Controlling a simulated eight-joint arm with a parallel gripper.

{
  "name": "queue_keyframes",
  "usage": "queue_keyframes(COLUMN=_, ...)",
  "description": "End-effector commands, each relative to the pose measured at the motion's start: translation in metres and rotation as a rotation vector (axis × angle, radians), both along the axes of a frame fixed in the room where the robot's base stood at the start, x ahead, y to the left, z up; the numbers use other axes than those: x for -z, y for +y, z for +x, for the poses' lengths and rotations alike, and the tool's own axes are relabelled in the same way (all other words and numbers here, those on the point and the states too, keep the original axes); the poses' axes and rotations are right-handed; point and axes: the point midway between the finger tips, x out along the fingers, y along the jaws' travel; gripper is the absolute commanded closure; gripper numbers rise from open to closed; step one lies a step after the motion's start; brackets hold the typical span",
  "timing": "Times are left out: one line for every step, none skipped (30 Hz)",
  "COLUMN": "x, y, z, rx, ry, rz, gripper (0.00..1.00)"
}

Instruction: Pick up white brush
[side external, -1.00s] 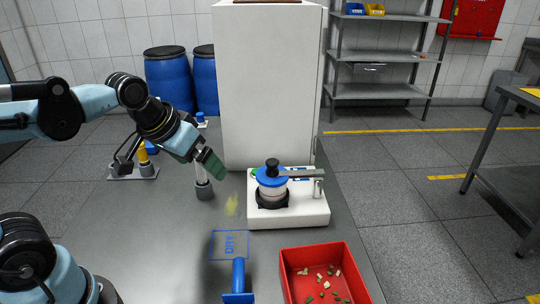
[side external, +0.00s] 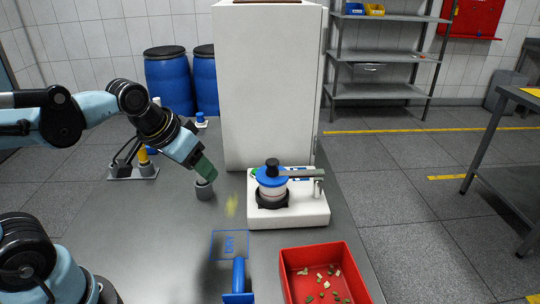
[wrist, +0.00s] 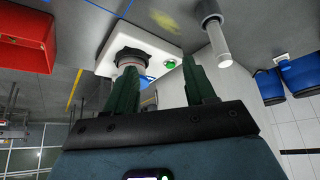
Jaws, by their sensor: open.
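A white rod (wrist: 219,46), which looks like the white brush, stands in a small grey holder (side external: 204,189). The holder also shows at the top of the wrist view (wrist: 207,10). In the side view the rod is hidden by my gripper (side external: 207,170), which is just above the holder. In the wrist view my gripper (wrist: 159,66) is open, with two green fingers apart and nothing between them. The rod is outside the fingers, just right of the right fingertip. I cannot tell whether they touch.
A white device with a blue-rimmed pot (side external: 288,212) stands right of the holder. A red tray (side external: 319,250) with small pieces and a blue-handled tool (side external: 238,277) are at the front. A tall white cabinet (side external: 267,80) stands behind.

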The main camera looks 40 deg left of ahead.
Motion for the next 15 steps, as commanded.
queue_keyframes(x=-0.006, y=0.008, z=0.008, rx=-0.024, ry=0.038, rz=-0.003, gripper=0.45)
queue_keyframes(x=-0.009, y=0.012, z=0.012, rx=-0.037, ry=0.062, rz=-0.005, gripper=0.45)
queue_keyframes(x=-0.012, y=0.018, z=0.017, rx=-0.054, ry=0.097, rz=-0.008, gripper=0.45)
queue_keyframes(x=-0.015, y=0.023, z=0.02, rx=-0.068, ry=0.122, rz=-0.011, gripper=0.45)
queue_keyframes(x=-0.017, y=0.027, z=0.024, rx=-0.08, ry=0.147, rz=-0.014, gripper=0.45)
queue_keyframes(x=-0.019, y=0.034, z=0.029, rx=-0.097, ry=0.18, rz=-0.019, gripper=0.45)
queue_keyframes(x=-0.02, y=0.038, z=0.032, rx=-0.11, ry=0.206, rz=-0.023, gripper=0.45)
queue_keyframes(x=-0.021, y=0.043, z=0.036, rx=-0.123, ry=0.232, rz=-0.027, gripper=0.45)
queue_keyframes(x=-0.023, y=0.05, z=0.04, rx=-0.14, ry=0.265, rz=-0.033, gripper=0.45)
queue_keyframes(x=-0.023, y=0.055, z=0.044, rx=-0.153, ry=0.29, rz=-0.038, gripper=0.45)
queue_keyframes(x=-0.024, y=0.061, z=0.047, rx=-0.165, ry=0.313, rz=-0.042, gripper=0.45)
queue_keyframes(x=-0.024, y=0.067, z=0.051, rx=-0.18, ry=0.345, rz=-0.049, gripper=0.45)
queue_keyframes(x=-0.025, y=0.072, z=0.054, rx=-0.191, ry=0.368, rz=-0.055, gripper=0.45)
queue_keyframes(x=-0.024, y=0.077, z=0.057, rx=-0.201, ry=0.39, rz=-0.061, gripper=0.45)
queue_keyframes(x=-0.024, y=0.083, z=0.06, rx=-0.214, ry=0.415, rz=-0.067, gripper=0.45)
